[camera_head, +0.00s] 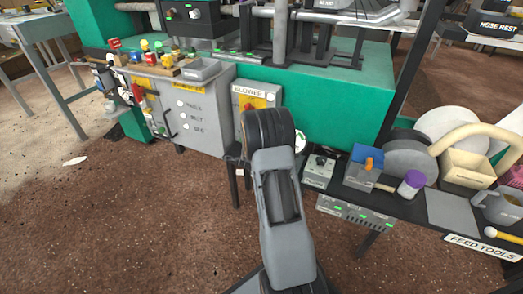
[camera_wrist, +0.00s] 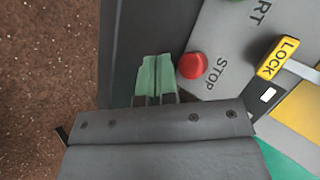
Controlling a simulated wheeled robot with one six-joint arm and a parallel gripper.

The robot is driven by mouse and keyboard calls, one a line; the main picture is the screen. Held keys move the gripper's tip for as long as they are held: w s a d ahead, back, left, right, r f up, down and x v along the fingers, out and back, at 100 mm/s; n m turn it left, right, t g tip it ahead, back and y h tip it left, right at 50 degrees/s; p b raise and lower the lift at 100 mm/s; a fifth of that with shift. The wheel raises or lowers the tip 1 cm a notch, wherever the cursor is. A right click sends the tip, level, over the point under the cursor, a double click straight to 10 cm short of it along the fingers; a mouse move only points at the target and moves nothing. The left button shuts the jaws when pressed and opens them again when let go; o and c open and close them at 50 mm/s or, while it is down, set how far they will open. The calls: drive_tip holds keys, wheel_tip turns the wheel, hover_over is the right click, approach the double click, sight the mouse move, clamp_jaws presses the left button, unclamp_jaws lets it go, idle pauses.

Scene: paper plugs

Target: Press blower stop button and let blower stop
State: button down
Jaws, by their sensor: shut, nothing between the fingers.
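The red stop button (camera_wrist: 192,66) shows in the wrist view on a grey panel face (camera_wrist: 222,55), beside the printed word STOP. My gripper (camera_wrist: 157,60) has its two green fingers shut together with nothing between them. In the picture the fingertips lie just left of the button, over the dark side of the box; whether they touch the button I cannot tell. In the head view the box labelled BLOWER (camera_head: 250,92) stands behind my arm, which hides its lower part and the gripper.
A grey cabinet (camera_head: 190,115) stands left of the blower box. A black table (camera_head: 395,200) with feed tools is at right. Brown floor (camera_head: 120,220) is open at left.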

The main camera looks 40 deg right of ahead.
drive_tip(key=shift+s+a, duration=0.25)
drive_tip(key=shift+a, duration=0.25)
drive_tip(key=shift+s+a, duration=0.25)
drive_tip(key=shift+a, duration=0.2)
drive_tip(key=s+a+r+n+y+p, duration=0.2)
drive_tip(key=a+r+n+p, duration=0.35)
drive_tip(key=r, duration=0.55)
drive_tip(key=s+a+r+n+y+p, duration=0.2)
drive_tip(key=a+r+p, duration=0.5)
drive_tip(key=r, duration=0.5)
drive_tip(key=s+a+r+n+y+p, duration=0.15)
drive_tip(key=a+r+n+p, duration=0.25)
drive_tip(key=r+p, duration=0.55)
drive_tip(key=s+a+r+n+g+p, duration=0.1)
drive_tip(key=s+r+n+p, duration=0.3)
drive_tip(key=r, duration=0.4)
drive_tip(key=s+a+r+n+g+p, duration=0.1)
drive_tip(key=s+a+r+n+p, duration=0.3)
drive_tip(key=s+r+p, duration=0.2)
drive_tip(key=s+a+r+n+g+p, duration=0.2)
drive_tip(key=s+a+r+n+p, duration=0.1)
drive_tip(key=s+r, duration=0.6)
drive_tip(key=r+n+p, duration=0.1)
drive_tip(key=p, duration=0.1)
drive_tip(key=shift+a+r+y+p, duration=0.25)
drive_tip(key=shift+r+y+p, duration=0.05)
drive_tip(key=shift+r+y, duration=0.05)
